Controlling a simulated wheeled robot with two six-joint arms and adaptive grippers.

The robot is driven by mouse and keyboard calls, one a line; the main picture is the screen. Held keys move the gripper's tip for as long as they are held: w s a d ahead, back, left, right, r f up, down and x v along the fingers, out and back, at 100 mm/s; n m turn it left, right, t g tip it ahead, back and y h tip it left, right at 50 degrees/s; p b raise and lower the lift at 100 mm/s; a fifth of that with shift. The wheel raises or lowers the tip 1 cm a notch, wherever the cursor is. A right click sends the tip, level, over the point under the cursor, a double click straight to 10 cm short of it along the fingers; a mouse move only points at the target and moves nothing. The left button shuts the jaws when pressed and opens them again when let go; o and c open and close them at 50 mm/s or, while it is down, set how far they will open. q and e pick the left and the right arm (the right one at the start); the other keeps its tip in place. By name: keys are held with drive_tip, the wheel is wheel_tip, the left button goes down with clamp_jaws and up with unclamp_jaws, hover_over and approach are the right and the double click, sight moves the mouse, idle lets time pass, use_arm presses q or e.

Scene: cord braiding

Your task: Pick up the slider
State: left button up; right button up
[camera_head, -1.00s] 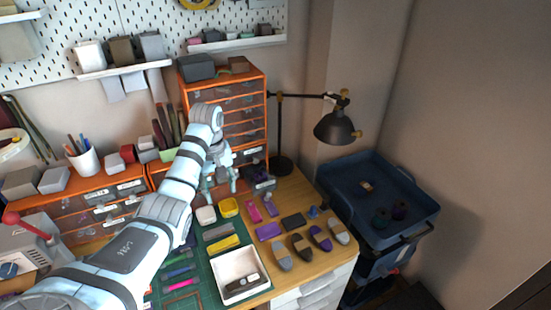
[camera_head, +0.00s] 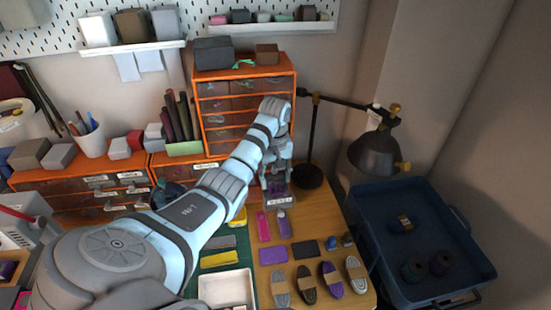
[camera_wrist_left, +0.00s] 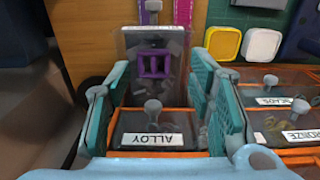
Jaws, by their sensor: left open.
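A small purple square slider (camera_wrist_left: 153,64) with two slots lies in a pulled-out clear drawer (camera_wrist_left: 175,38) in the left wrist view. In the head view this drawer (camera_head: 281,201) sticks out low from the orange cabinet. My left gripper (camera_head: 277,182) points down over the drawer. In the left wrist view its teal fingers (camera_wrist_left: 160,105) stand apart on either side of the drawer, with the slider between and beyond them. They hold nothing. The slider cannot be made out in the head view. My right gripper is not in view.
A shut drawer labelled ALLOY (camera_wrist_left: 152,139) with a knob is close by the fingers. The orange cabinet (camera_head: 292,84) stands behind the gripper. A black lamp (camera_head: 376,152) is to the right. Purple and grey pieces and a white tray (camera_head: 226,287) cover the table in front.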

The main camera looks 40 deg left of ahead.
sight(277, 191)
use_arm(q)
drive_tip(key=f, duration=0.2)
drive_tip(key=w+f+b, duration=0.1)
drive_tip(key=f, duration=0.1)
drive_tip(key=w+f, duration=0.1)
drive_tip(key=f, duration=0.1)
drive_tip(key=shift+a+f, duration=0.15)
drive_tip(key=shift+f, duration=0.5)
drive_tip(key=shift+s+r, duration=0.2)
drive_tip(key=shift+s, duration=0.2)
drive_tip(key=shift+a, duration=0.1)
drive_tip(key=c, duration=0.5)
drive_tip(key=shift+w, duration=0.15)
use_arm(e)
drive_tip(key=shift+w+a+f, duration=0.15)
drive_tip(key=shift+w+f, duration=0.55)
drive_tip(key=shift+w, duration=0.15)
